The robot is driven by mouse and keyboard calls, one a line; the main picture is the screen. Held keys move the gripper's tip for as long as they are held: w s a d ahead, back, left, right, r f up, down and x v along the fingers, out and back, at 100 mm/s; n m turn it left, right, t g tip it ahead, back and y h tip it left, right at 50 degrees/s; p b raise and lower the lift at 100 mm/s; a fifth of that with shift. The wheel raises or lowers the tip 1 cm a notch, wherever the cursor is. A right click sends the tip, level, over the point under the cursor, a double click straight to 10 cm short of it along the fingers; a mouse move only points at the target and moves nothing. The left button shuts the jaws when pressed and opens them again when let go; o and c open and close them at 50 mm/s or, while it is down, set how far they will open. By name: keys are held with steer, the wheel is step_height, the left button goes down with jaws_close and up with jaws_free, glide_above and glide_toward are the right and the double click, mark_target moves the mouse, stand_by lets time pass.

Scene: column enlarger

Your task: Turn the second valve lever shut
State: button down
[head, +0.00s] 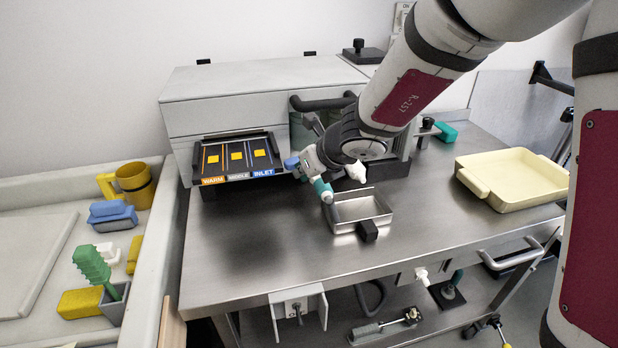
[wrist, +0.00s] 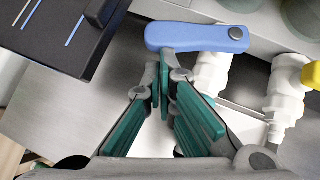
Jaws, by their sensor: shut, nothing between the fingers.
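A blue valve lever (wrist: 197,37) lies across the top of the wrist view, with its round pivot at the right end. It also shows in the head view (head: 292,162), right of the label panel. A white valve body (wrist: 211,72) is just below its pivot end. A second white valve body (wrist: 285,95) stands to the right, with a yellow lever (wrist: 312,75) cut off by the picture's edge. My gripper (wrist: 167,68) is shut and empty, its teal-padded fingertips just below the blue lever's middle. I cannot tell whether they touch it. My arm hides the yellow lever in the head view.
The panel (head: 238,158) marked WARM, MIDDLE and INLET is left of the levers. A metal tray (head: 360,209) stands in front, and a cream tray (head: 515,180) to the right. The steel top is clear at front left. A side bench holds tools and a yellow mug (head: 132,184).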

steer(key=shift+w+a+b, duration=0.2)
steer(key=shift+w+a, duration=0.1)
steer(key=shift+a, duration=0.3)
steer(key=shift+w+a+b, duration=0.15)
steer(key=shift+w+a, duration=0.15)
steer(key=shift+a, duration=0.25)
steer(key=shift+w+a, duration=0.1)
steer(key=v, duration=1.2)
